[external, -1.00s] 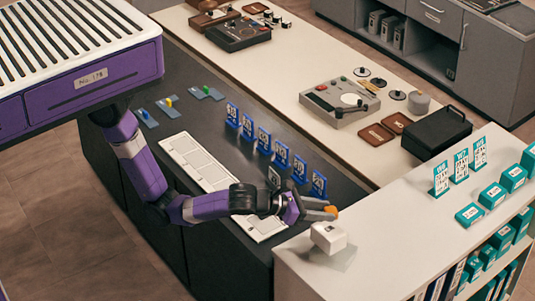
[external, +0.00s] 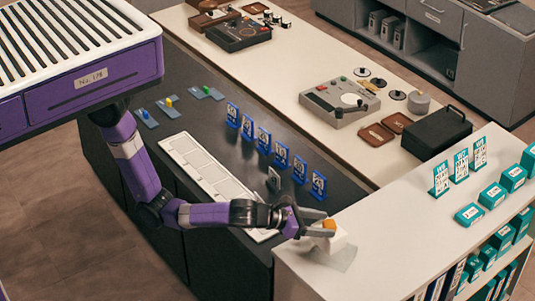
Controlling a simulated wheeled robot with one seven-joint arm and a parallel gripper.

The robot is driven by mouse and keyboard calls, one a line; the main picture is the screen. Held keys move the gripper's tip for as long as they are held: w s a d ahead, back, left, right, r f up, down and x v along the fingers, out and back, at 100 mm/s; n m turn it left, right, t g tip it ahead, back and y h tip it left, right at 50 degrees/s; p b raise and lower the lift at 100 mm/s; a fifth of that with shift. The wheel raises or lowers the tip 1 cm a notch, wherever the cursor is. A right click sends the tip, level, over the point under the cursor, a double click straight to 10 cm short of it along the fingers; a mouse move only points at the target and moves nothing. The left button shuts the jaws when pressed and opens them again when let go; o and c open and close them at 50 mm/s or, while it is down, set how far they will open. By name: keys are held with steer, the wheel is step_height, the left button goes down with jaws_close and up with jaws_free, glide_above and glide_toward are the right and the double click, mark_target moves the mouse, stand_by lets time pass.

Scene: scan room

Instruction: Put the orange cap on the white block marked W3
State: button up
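The white block (external: 338,244) stands on the near end of the pale counter on the right. My gripper partly covers it, and no mark on it is readable. The orange cap (external: 329,224) is at the top of the block and looks to be resting on it. My gripper (external: 327,223) is at the block's top, with one finger on each side of the cap. The fingers look spread apart from the cap, though any slight contact is too small to see.
Blue number stands (external: 281,154) line the dark counter beside a white slotted tray (external: 205,170). Teal-marked cards (external: 461,166) and teal boxes (external: 469,215) stand farther right on the pale counter (external: 400,235). Counter space around the block is clear.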

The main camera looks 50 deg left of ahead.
steer(key=shift+r, duration=0.15)
steer(key=shift+s+r, duration=0.1)
steer(key=shift+s, duration=0.15)
steer(key=v, duration=1.2)
steer(key=a+f+n+g, duration=0.1)
steer(key=a+f+n, duration=0.6)
steer(key=a+n, duration=0.3)
steer(key=a+f+n, duration=0.7)
steer(key=a, duration=0.4)
steer(key=s+a+r+n+t+y, duration=0.1)
steer(key=s+a+r+n, duration=0.1)
steer(key=s+a+n, duration=0.2)
steer(key=s+a+r+n+t+y, duration=0.1)
steer(key=s+a+r+n+y, duration=0.1)
steer(key=a+n, duration=0.8)
steer(key=s+a+r+n+t+y, duration=0.1)
steer(key=s+a+r+n+y, duration=0.1)
steer(key=s+a+n, duration=0.4)
steer(key=a+r+n, duration=0.1)
steer(key=n, duration=0.2)
steer(key=shift+s+r+n, duration=0.3)
steer(key=shift+r, duration=0.1)
